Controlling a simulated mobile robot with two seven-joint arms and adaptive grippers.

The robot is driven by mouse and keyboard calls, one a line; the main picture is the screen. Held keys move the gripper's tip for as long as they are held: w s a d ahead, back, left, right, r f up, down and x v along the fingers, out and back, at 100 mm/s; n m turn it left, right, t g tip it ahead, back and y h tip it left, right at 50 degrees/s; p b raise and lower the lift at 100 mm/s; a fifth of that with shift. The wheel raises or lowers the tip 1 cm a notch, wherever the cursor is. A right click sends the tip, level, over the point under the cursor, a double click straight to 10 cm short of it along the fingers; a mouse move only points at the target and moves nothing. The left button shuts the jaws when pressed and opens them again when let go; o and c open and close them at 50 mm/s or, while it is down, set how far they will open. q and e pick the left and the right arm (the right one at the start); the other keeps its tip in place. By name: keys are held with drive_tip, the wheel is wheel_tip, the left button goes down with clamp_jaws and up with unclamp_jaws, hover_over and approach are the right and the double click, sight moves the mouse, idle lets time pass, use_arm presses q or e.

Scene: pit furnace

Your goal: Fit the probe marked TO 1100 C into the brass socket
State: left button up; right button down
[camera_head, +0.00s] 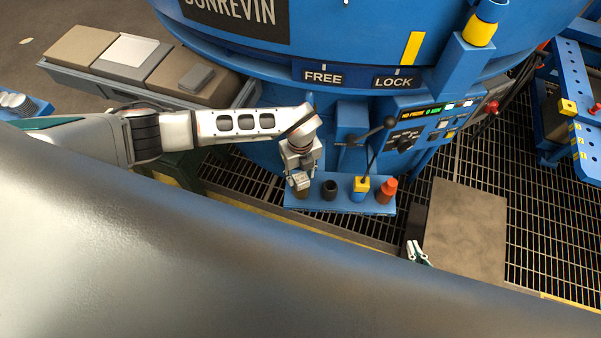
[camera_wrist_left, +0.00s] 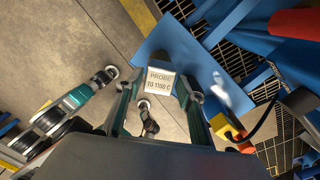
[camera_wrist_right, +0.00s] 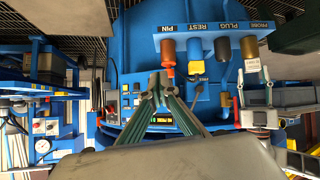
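My left gripper (camera_head: 301,182) is over the left end of the blue shelf (camera_head: 325,204). In the left wrist view its two fingers flank a pale block marked PROBE TO 1100 C (camera_wrist_left: 159,80) and appear closed on its sides. The probe's lower end is hidden. The block also shows in the right wrist view (camera_wrist_right: 252,65), right by the brass socket (camera_wrist_right: 249,47) at the PROBE label; I cannot tell whether the probe is inside it. My right gripper (camera_wrist_right: 160,82) is empty, its fingertips together; it shows low in the head view (camera_head: 417,253).
The shelf also holds a black cup (camera_head: 329,189), a yellow-and-blue plug (camera_head: 360,187) with a cable, and a red pin (camera_head: 387,190). A lever (camera_head: 375,132) and control panel (camera_head: 425,120) stand behind. A brown plate (camera_head: 465,232) lies at right on the grating.

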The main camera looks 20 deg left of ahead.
idle(0.4)
use_arm(q)
drive_tip(key=shift+w+r+p, duration=0.1)
drive_tip(key=shift+r+p, duration=0.45)
drive_tip(key=shift+r, duration=0.2)
drive_tip(key=shift+r+p, duration=0.55)
drive_tip(key=shift+r, duration=0.1)
drive_tip(key=shift+r+p, duration=0.95)
drive_tip(key=shift+r, duration=0.1)
wheel_tip(320, 180, up, 6)
drive_tip(key=p, duration=0.5)
drive_tip(key=shift+p, duration=0.4)
